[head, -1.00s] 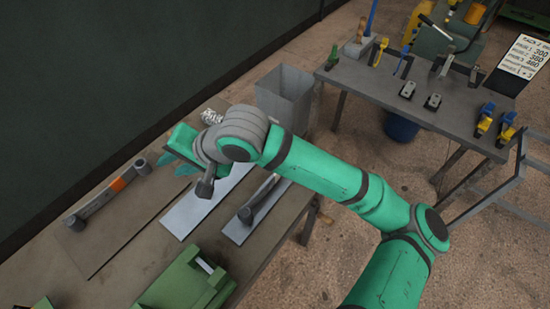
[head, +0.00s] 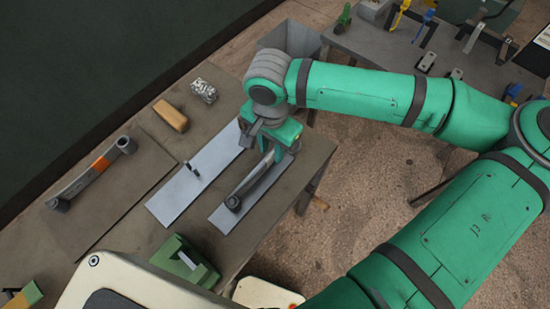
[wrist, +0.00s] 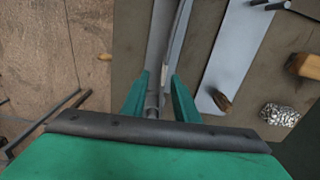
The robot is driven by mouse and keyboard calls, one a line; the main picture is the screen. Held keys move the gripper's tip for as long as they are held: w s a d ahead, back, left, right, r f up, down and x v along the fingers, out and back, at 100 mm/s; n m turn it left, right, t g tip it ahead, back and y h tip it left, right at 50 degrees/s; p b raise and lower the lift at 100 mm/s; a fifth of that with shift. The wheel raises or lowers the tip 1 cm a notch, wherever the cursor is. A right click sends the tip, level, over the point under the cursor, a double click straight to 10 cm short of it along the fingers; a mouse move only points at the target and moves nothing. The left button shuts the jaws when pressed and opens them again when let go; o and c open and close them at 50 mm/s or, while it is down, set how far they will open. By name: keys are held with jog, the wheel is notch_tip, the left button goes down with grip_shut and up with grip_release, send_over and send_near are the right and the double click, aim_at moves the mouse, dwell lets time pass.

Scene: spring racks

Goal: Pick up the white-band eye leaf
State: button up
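A dark grey leaf (head: 254,181) with a rolled eye at its near end lies on a narrow light plate at the table's right edge. My gripper (head: 278,142) is over the far part of this leaf, pointing down. In the wrist view my gripper (wrist: 158,85) has its two green fingers apart on either side of the leaf, with gaps showing. The leaf's far end is hidden by my gripper.
An orange-band leaf (head: 85,183) lies on a brown board at left. A wider light plate (head: 172,205) with a small dark upright piece lies beside the leaf's plate. A wooden block (head: 171,116), a shiny metal bundle (head: 203,90) and a green vise (head: 178,262) are on the table.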

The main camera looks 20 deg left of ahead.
aim_at(268, 159)
jog(key=shift+s+f, duration=0.15)
jog(key=shift+f, duration=0.35)
jog(key=shift+s+a+f, duration=0.1)
jog(key=shift+a+f, duration=0.1)
jog(key=shift+f, duration=0.05)
jog(key=f, duration=0.4)
jog(key=shift+a+f, duration=0.25)
jog(key=shift+w+f, duration=0.25)
jog(key=shift+f, duration=0.15)
jog(key=shift+d, duration=0.1)
grip_shut()
